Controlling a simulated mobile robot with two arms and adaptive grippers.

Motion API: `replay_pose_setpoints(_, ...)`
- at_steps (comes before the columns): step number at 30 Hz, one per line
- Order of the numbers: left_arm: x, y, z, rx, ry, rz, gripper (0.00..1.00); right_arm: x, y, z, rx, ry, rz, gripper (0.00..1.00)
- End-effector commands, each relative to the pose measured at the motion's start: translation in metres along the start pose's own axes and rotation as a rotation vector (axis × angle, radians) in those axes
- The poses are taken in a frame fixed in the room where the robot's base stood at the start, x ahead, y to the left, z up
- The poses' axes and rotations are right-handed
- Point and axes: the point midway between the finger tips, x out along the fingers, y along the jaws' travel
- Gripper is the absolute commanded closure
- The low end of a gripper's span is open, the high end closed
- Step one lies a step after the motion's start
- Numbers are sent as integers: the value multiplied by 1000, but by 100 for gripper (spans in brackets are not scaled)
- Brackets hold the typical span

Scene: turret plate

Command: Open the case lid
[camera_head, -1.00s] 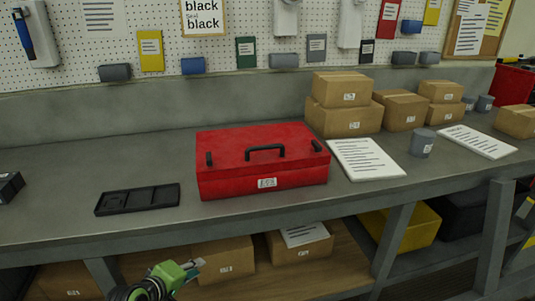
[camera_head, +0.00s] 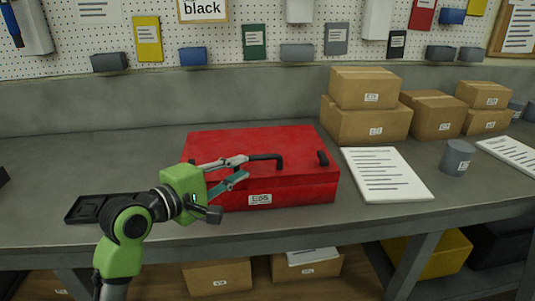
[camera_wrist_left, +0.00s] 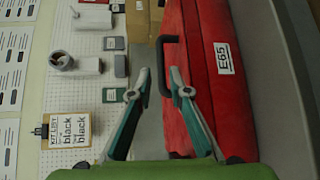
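The red case (camera_head: 300,190) sits closed on the grey workbench. Its lid (camera_head: 290,142) is down, with a black carry handle (camera_head: 268,157) on top and a white label on the front. My left gripper (camera_head: 246,168) is open in front of the handle, its two fingers apart and pointing at it. In the left wrist view the open fingers (camera_wrist_left: 160,76) have the handle (camera_wrist_left: 171,62) close to their tips. I cannot tell whether they touch it. The gripper hides the case's left front. My right gripper is not in view.
A black tray (camera_head: 88,207) lies left of the case, partly behind my left arm. A white sheet (camera_head: 388,174), a grey cup (camera_head: 457,158) and cardboard boxes (camera_head: 365,122) stand to the right.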

Motion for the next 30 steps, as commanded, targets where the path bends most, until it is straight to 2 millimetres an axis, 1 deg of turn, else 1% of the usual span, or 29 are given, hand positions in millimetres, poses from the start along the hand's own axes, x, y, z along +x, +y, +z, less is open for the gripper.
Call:
replay_pose_setpoints(1, 12, 1, 0, -2, -1, -2, 82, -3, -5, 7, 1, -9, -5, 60)
replay_pose_setpoints(6, 49, 0, 0, 0, -1, -3, 82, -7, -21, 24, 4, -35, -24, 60)
replay_pose_setpoints(9, 68, 0, 0, -1, 1, -3, 82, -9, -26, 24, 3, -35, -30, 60)
replay_pose_setpoints(13, 87, 0, -1, 0, 1, -2, 82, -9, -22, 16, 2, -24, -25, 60)
replay_pose_setpoints(18, 99, -1, -1, 2, 2, -3, 82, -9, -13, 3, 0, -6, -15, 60)
replay_pose_setpoints(27, 101, -1, -1, 3, 2, -2, 82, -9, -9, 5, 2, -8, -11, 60)
replay_pose_setpoints(28, 101, -1, -1, 2, 2, -2, 87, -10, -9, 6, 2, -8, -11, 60)
replay_pose_setpoints(29, 101, -1, -1, 2, 2, -2, 95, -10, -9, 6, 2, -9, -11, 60)
replay_pose_setpoints(30, 101, -1, -1, 2, 2, -2, 100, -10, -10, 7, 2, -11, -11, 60)
